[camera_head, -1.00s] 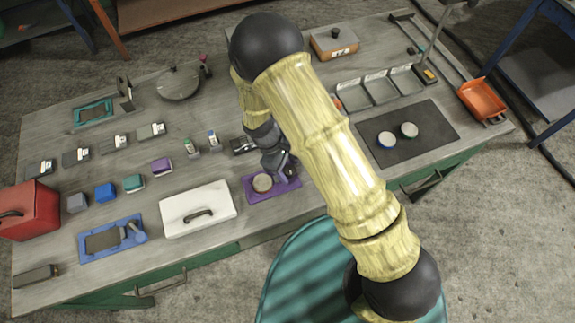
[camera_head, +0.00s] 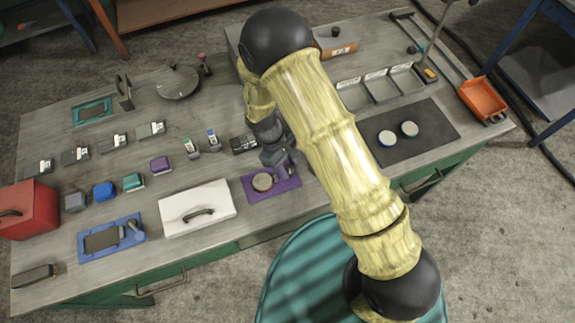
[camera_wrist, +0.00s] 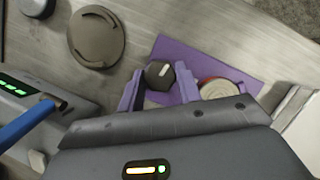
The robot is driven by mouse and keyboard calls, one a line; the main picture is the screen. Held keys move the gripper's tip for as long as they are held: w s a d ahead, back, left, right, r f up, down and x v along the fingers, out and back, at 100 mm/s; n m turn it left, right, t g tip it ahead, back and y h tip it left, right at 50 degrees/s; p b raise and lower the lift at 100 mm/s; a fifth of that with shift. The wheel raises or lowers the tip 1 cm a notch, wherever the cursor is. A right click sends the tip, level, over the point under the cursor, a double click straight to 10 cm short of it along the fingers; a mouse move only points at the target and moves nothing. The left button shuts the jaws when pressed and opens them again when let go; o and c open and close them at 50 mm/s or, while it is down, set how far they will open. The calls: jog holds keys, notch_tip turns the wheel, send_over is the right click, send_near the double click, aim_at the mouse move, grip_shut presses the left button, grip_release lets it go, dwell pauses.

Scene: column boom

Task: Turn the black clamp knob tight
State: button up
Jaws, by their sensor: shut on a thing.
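The black clamp knob (camera_wrist: 159,76), with a white mark on its top, shows in the wrist view at the purple plate (camera_wrist: 205,56). My gripper (camera_wrist: 159,70) is shut on it, with one purple finger on each side. A pale round disc (camera_wrist: 217,90) with a reddish edge lies beside the right finger. In the head view my gripper (camera_head: 284,170) is at the right part of the purple plate (camera_head: 287,188), and the disc (camera_head: 262,182) sits to its left. The knob is hidden there behind my gripper.
A white box with a handle (camera_head: 198,209) stands close to the left of the purple plate. A dark mat (camera_head: 430,130) with two round lidded pieces lies to the right. Small blocks and a red box (camera_head: 30,210) are farther left.

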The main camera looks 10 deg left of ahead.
jog(key=m+g+y, duration=0.1)
jog(key=m, duration=0.2)
jog(key=m+g+b, duration=0.1)
jog(key=m, duration=0.3)
jog(key=shift+w+d+y, duration=0.1)
jog(key=shift+w+y, duration=0.1)
jog(key=shift+y, duration=0.2)
jog(key=m+y, duration=0.1)
jog(key=m, duration=0.2)
jog(key=m+y+b, duration=0.1)
jog(key=m, duration=0.2)
jog(key=shift+d+m+g, duration=0.2)
jog(key=shift+m+g, duration=0.1)
jog(key=m+y, duration=0.2)
jog(key=m, duration=0.2)
jog(key=shift+d, duration=0.1)
jog(key=m+t+y+b, duration=0.1)
jog(key=m, duration=0.3)
jog(key=shift+d, duration=0.1)
jog(key=shift+m, duration=0.3)
jog(key=o, duration=1)
jog(key=shift+s, duration=0.1)
jog(key=b+v, duration=0.1)
jog(key=v, duration=1.6)
jog(key=shift+d+r, duration=0.2)
jog(key=shift+d, duration=0.1)
